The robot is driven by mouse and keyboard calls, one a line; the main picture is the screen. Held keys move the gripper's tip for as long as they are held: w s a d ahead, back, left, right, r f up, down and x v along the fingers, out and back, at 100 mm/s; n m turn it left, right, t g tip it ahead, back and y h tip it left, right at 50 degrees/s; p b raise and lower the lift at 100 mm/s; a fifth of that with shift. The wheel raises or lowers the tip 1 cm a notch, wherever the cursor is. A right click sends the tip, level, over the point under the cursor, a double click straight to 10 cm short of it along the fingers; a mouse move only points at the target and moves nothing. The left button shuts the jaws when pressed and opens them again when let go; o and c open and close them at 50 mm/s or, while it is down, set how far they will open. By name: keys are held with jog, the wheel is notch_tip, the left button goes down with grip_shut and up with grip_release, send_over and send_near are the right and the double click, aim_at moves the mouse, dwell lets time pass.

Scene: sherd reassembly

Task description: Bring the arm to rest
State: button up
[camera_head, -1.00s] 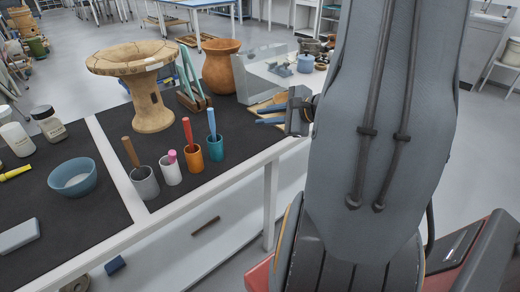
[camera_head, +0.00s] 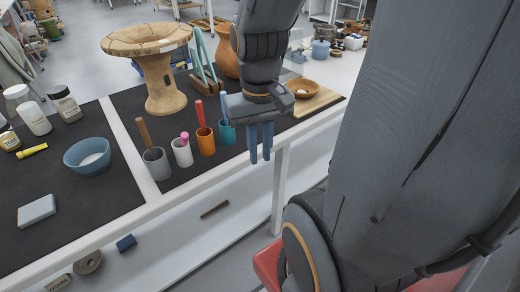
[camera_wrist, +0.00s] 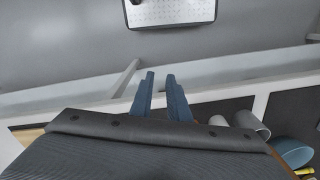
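My gripper (camera_head: 260,158) hangs with its blue fingers pointing down, at the front edge of the table (camera_head: 150,205), just right of the cups. In the wrist view my gripper (camera_wrist: 160,75) shows a gap between its two fingers and nothing in it. The clay vessel (camera_head: 162,75), a wide-rimmed stand with seams between its pieces, stands upright on the dark mat, well apart from my gripper. My forearm hides part of the round terracotta jar (camera_head: 227,60) behind.
Close left of my gripper stand a teal cup (camera_head: 227,133), an orange cup (camera_head: 205,142), a white cup (camera_head: 182,153) and a grey cup (camera_head: 157,164), holding tools. A blue bowl (camera_head: 87,157) is further left. A wooden board (camera_head: 318,102) with a small bowl (camera_head: 303,88) lies right.

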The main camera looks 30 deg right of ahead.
jog(key=a+r+n+p, duration=0.2)
jog(key=a+r+p, duration=0.2)
jog(key=a+p, duration=0.3)
jog(key=shift+a+n, duration=0.2)
jog(key=shift+n, duration=0.1)
jog(key=shift+d+r, duration=0.1)
jog(key=shift+d, duration=0.05)
